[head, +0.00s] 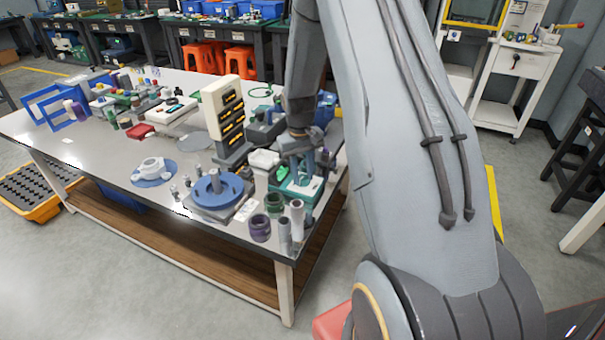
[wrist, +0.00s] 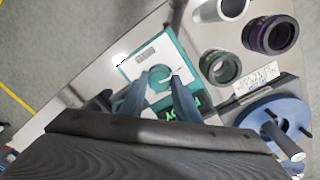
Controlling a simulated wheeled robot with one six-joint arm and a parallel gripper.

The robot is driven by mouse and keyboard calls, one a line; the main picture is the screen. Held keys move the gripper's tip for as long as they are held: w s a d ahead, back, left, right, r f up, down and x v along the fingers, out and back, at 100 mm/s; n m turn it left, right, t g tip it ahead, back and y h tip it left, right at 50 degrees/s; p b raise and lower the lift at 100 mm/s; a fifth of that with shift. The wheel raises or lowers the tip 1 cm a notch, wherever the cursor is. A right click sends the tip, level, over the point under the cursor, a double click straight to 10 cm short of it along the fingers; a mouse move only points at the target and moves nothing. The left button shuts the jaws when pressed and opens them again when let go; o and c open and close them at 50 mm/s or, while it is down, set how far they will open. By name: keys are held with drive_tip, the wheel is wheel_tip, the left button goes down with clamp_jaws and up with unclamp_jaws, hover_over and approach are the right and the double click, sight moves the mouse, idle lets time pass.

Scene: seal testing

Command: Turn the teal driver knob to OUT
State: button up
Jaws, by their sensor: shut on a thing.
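The teal driver (head: 297,190) stands at the right front of the table, and my gripper (head: 303,160) is lowered over it. In the wrist view the teal knob (wrist: 159,88) sits on the white and teal top plate (wrist: 147,58), between my gripper's two fingers (wrist: 161,78). My gripper is shut on the knob. A green lit readout (wrist: 182,108) shows partly behind the right finger. The knob markings and the way it points are too small to read, and the fingers hide part of the plate.
A blue round plate (head: 216,190) on a grey base stands left of the driver. Green (head: 274,205) and purple (head: 260,228) rings and grey cylinders (head: 297,220) stand close in front. A tall cream rack (head: 222,108) rises behind. The table's right edge is near.

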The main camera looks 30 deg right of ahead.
sight(302, 178)
drive_tip(key=o, duration=1)
drive_tip(key=shift+o, duration=0.2)
drive_tip(key=shift+r, duration=0.1)
drive_tip(key=shift+a+r+b, duration=0.2)
drive_tip(key=shift+r+b, duration=0.65)
drive_tip(key=shift+r, duration=3)
